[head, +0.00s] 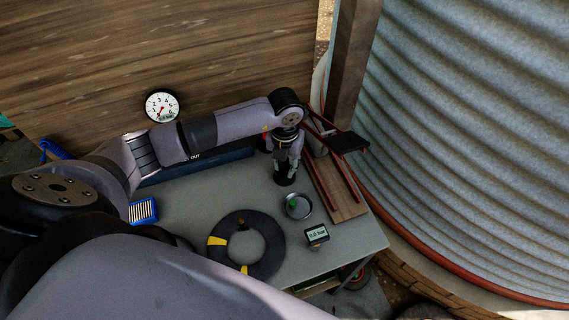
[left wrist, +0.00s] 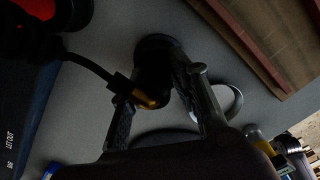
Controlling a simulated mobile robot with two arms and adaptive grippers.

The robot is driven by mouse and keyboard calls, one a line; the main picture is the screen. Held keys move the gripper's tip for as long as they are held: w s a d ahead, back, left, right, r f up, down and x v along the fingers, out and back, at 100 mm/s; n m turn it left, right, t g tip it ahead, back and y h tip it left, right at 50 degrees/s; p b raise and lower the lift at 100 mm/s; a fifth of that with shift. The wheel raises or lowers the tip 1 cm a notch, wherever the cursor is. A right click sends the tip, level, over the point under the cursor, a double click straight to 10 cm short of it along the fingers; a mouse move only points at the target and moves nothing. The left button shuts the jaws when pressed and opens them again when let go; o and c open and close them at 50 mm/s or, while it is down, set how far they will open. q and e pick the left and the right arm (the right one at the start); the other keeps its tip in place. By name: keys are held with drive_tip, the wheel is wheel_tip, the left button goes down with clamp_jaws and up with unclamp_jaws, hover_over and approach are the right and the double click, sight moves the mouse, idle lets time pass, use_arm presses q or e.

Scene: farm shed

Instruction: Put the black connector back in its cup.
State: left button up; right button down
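My left gripper (head: 287,174) points down over the grey table. Its fingers (left wrist: 156,75) stand on both sides of a narrow black piece, seemingly the black connector (left wrist: 152,82), and appear shut on it. A wider dark round piece, seemingly its cup (left wrist: 153,44), is at the fingertips. I cannot tell whether the connector is inside it or just above. A brass-coloured fitting (left wrist: 146,100) on a thin black hose (left wrist: 90,66) crosses beside the left finger in the left wrist view. My right gripper is not in view.
A metal dish (head: 307,212) with a green item stands close by. A black ring with yellow marks (head: 268,228), a small display (head: 317,236) and a blue-framed item (head: 143,211) lie on the table (head: 205,200). A board with red rails (head: 346,207) lies right, near the corrugated wall (head: 470,130).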

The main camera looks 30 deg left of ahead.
use_arm(q)
drive_tip(key=shift+o, duration=1.2)
drive_tip(key=shift+s+f, duration=0.35)
drive_tip(key=shift+f, duration=0.25)
drive_tip(key=shift+w+f, duration=0.1)
drive_tip(key=shift+w, duration=0.05)
drive_tip(key=o, duration=0.8)
drive_tip(key=shift+w+a+r, duration=0.1)
drive_tip(key=shift+r, duration=0.15)
drive_tip(key=shift+o, duration=0.4)
drive_tip(key=shift+w, duration=0.1)
drive_tip(key=shift+r, duration=0.1)
drive_tip(key=shift+r+p, duration=2.95)
drive_tip(key=shift+r, duration=1.05)
